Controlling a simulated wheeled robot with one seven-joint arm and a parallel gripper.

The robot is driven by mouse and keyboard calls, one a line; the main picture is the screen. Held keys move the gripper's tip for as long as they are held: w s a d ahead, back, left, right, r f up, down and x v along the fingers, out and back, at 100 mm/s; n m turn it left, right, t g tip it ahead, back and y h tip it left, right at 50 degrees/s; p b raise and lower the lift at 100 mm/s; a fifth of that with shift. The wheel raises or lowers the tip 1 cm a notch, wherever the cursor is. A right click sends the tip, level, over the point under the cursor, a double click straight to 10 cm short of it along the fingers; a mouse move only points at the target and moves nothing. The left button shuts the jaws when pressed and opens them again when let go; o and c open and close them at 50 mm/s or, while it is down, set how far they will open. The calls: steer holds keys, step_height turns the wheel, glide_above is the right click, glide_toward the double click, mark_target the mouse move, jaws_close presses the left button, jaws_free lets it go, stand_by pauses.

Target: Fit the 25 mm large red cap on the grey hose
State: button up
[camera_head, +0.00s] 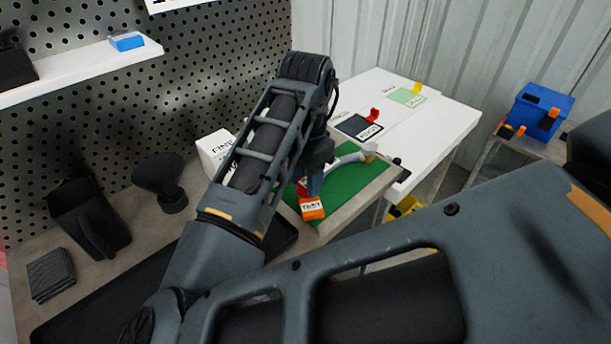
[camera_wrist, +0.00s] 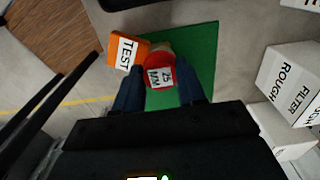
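The large red cap, its label reading "25 MM" (camera_wrist: 160,73), sits between the two dark blue fingers of my gripper (camera_wrist: 160,80), label towards the wrist camera. The fingers appear to press on its sides. A tan, rounded piece (camera_wrist: 161,47) shows just beyond the cap; I cannot tell whether they touch. In the head view, the grey hose (camera_head: 348,160) runs across the green mat (camera_head: 352,182) towards my gripper, and its near end is hidden behind my wrist. An orange block labelled "TEST" (camera_wrist: 127,52) is close to the cap's left; it also shows in the head view (camera_head: 312,208).
White boxes (camera_wrist: 290,82) stand right of the mat. A white table (camera_head: 440,122) with labelled cards and a small red part (camera_head: 374,114) lies beyond. A blue bin (camera_head: 540,108) is at far right. Black holders (camera_head: 90,215) stand at left.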

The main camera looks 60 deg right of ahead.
mark_target(305, 183)
steer(key=o, duration=0.5)
steer(key=shift+r, duration=3.9)
steer(key=shift+d, duration=0.1)
